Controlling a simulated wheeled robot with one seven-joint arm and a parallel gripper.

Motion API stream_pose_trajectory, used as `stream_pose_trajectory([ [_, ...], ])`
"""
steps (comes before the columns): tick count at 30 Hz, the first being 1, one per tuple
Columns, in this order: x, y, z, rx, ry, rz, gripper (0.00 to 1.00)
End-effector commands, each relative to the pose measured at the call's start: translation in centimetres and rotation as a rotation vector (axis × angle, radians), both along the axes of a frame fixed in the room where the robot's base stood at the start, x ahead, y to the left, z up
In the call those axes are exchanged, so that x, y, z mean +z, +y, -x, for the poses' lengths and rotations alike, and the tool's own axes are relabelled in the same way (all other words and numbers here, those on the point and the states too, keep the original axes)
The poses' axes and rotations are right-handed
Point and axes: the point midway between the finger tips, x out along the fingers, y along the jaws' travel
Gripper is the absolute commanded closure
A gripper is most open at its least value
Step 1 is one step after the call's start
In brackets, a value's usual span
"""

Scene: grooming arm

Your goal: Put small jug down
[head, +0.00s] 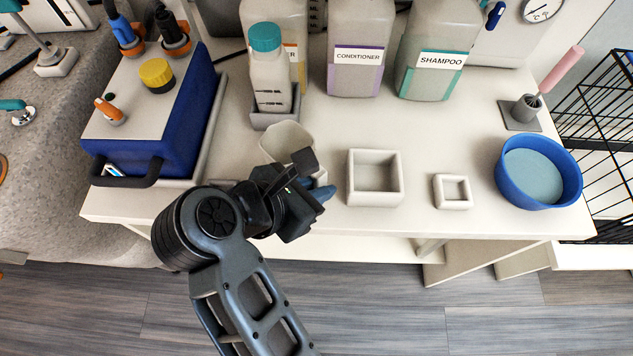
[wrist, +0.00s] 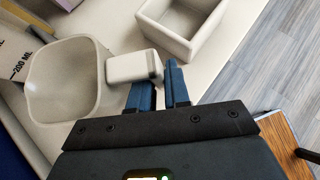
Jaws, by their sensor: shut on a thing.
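The small jug (head: 284,141) is a pale, open, empty vessel near the left middle of the white table, partly hidden behind my gripper in the head view. In the wrist view the small jug (wrist: 62,85) shows its open mouth at the left, and its blocky handle (wrist: 130,67) points toward my fingers. My gripper (wrist: 158,82) has blue fingers shut on the handle; its fingertips also show in the head view (head: 322,191). I cannot tell whether the jug's base touches the table.
A square open box (head: 375,199) and a smaller square holder (head: 453,203) stand to the right. A bottle in a grey stand (head: 274,119) is just behind the jug. A blue bowl (head: 507,190) is at far right. The table (head: 420,140) is clear behind the boxes.

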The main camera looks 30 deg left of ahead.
Motion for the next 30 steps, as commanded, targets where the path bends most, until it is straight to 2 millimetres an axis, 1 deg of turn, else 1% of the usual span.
stream_pose_trajectory([
  [1, 0.0, 0.0, 0.0, 0.0, 0.0, 0.0, 1.0],
  [2, 0.0, 0.0, 0.0, 0.001, 0.001, 0.001, 0.81],
  [9, 0.0, 0.0, 0.0, 0.001, 0.001, 0.001, 0.58],
  [17, 0.1, 0.0, 0.1, 0.0, 0.0, 0.0, 0.58],
  [20, 0.4, 0.2, 0.5, 0.002, 0.0, -0.002, 0.58],
  [23, 1.2, 0.5, 1.5, 0.002, -0.001, -0.003, 0.58],
  [30, 4.4, 1.4, 5.1, 0.003, -0.002, -0.004, 0.58],
])
